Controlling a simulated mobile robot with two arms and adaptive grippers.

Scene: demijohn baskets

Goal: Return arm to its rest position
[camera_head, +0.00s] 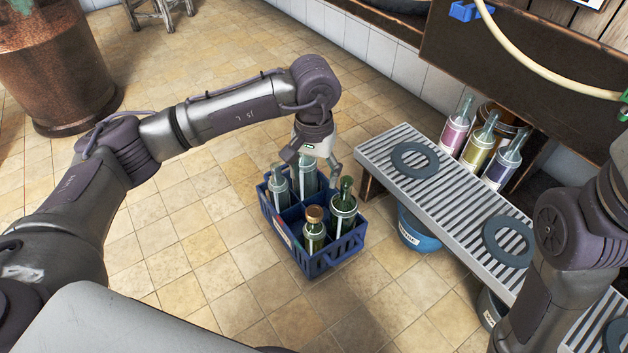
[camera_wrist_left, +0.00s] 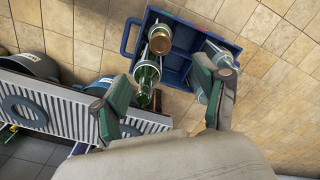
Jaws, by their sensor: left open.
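My left gripper (camera_head: 318,158) hangs above the far side of the blue basket (camera_head: 330,268), at the end of my left arm. In the left wrist view its two fingers are spread wide (camera_wrist_left: 160,80) and hold nothing. The basket (camera_wrist_left: 130,38) stands on the floor with several bottles in it. A green bottle with a cork-coloured cap (camera_head: 314,235) is in the near part, and an open-necked green bottle (camera_head: 343,208) is to its right. A pale bottle (camera_head: 279,188) is at the left. My right arm shows at the right edge; its gripper is out of view.
A slatted grey bench (camera_head: 385,150) with dark rings (camera_head: 415,160) stands close right of the basket. Labelled bottles (camera_head: 455,130) stand behind it, and a blue bucket (camera_head: 417,232) is beneath. A large brown pot (camera_head: 55,65) is far left. Tiled floor left of the basket is clear.

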